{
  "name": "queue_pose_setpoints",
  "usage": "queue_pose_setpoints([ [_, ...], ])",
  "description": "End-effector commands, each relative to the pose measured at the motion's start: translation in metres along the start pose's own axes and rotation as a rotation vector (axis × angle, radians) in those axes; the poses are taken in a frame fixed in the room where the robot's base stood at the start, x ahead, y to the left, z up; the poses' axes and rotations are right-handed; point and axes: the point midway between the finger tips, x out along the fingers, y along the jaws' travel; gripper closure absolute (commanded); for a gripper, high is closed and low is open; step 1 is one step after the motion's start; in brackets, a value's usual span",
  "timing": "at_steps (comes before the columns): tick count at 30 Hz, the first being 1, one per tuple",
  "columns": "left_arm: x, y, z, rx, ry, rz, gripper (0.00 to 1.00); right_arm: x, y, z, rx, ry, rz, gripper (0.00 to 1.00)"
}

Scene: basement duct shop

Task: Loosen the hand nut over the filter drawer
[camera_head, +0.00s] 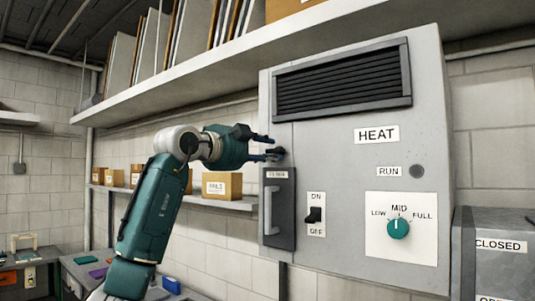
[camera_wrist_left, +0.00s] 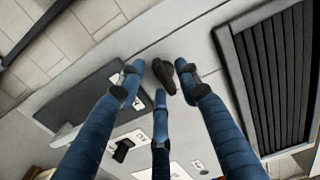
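The hand nut (camera_head: 279,153) is a small black knob on the grey heater cabinet, just above the dark filter drawer (camera_head: 284,225) with its grey handle. My left gripper (camera_head: 268,148) reaches it from the left with its blue fingers. In the left wrist view the nut (camera_wrist_left: 163,72) lies just beyond and between the spread fingertips of the gripper (camera_wrist_left: 162,86). The fingers look open; the right one is close to the nut, and contact cannot be told. The drawer (camera_wrist_left: 85,103) shows at left there. My right gripper is out of view.
The cabinet (camera_head: 340,160) carries a vent (camera_head: 345,80), an on/off switch (camera_head: 314,215) and a teal dial (camera_head: 398,228). A shelf (camera_head: 190,85) runs overhead, and a lower shelf (camera_head: 235,205) with boxes is behind my arm. A grey box labelled CLOSED (camera_head: 500,265) stands at right.

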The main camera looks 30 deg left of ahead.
Motion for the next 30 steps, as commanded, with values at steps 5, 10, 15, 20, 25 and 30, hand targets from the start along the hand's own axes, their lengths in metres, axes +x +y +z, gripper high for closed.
queue_pose_setpoints([
  [5, 0.0, 0.001, -0.001, 0.001, 0.001, 0.002, 0.65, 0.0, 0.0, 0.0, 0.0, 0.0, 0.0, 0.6],
  [10, -0.005, 0.001, 0.0, 0.002, 0.0, 0.002, 0.65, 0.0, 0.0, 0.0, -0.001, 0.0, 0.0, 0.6],
  [15, -0.031, 0.001, 0.001, 0.005, -0.003, 0.001, 0.65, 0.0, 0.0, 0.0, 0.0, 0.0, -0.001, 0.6],
  [20, -0.067, 0.001, 0.002, 0.003, -0.002, 0.001, 0.65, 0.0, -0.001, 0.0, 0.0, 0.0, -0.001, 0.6],
  [25, -0.098, 0.001, 0.001, 0.003, -0.002, 0.001, 0.65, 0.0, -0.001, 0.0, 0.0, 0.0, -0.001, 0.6],
  [30, -0.116, 0.001, 0.001, 0.001, 0.0, 0.002, 0.65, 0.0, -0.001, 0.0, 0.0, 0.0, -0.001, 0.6],
])
